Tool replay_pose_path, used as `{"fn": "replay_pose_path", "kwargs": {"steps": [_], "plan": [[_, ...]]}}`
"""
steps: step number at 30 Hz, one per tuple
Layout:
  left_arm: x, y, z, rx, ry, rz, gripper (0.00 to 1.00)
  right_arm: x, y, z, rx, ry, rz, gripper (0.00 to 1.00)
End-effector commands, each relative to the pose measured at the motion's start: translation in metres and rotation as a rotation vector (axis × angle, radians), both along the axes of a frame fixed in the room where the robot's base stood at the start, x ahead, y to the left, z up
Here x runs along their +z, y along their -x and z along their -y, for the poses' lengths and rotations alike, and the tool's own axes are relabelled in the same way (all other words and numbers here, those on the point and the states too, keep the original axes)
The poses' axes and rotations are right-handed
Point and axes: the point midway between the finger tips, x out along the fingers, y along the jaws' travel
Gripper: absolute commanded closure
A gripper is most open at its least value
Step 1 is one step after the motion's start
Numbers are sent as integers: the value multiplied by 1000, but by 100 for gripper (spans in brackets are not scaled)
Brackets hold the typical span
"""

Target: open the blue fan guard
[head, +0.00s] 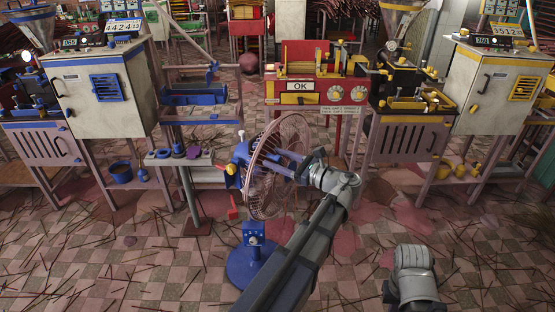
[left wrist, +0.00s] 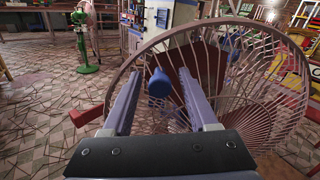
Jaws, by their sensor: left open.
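The blue fan stands on the floor at the centre of the head view, with a round blue base (head: 248,265) and a blue motor housing (head: 240,155). Its round guard (head: 262,190) is of pinkish-brown wire and also fills much of the left wrist view (left wrist: 290,60). I cannot tell whether the guard is ajar. My left gripper (head: 292,164) is open at the guard's right side. In the left wrist view its two fingers (left wrist: 160,78) point toward the wires, with a blue knob (left wrist: 158,84) between their tips. Contact is unclear. My right gripper is out of view.
A cream cabinet machine with blue parts (head: 100,95) stands at left, a similar one with yellow parts (head: 500,90) at right. A red machine (head: 300,75) is behind the fan. Sticks litter the tiled floor. A green fan (left wrist: 86,50) is in the left wrist view's background.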

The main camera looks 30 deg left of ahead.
Motion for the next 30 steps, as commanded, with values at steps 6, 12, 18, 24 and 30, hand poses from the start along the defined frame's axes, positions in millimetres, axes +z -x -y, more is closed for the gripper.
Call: {"fn": "replay_pose_path", "kwargs": {"steps": [6, 12, 18, 24, 30], "plan": [[0, 0, 0, 0, 0, 0, 56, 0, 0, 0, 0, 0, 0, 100], [0, 0, 0, 0, 0, 0, 79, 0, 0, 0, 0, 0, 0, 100], [0, 0, 0, 0, 0, 0, 100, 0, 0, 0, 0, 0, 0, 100], [0, 0, 0, 1, 0, 0, 100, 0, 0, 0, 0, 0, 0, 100], [0, 0, 0, 1, 0, 0, 100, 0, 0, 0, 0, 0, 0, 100]]}}
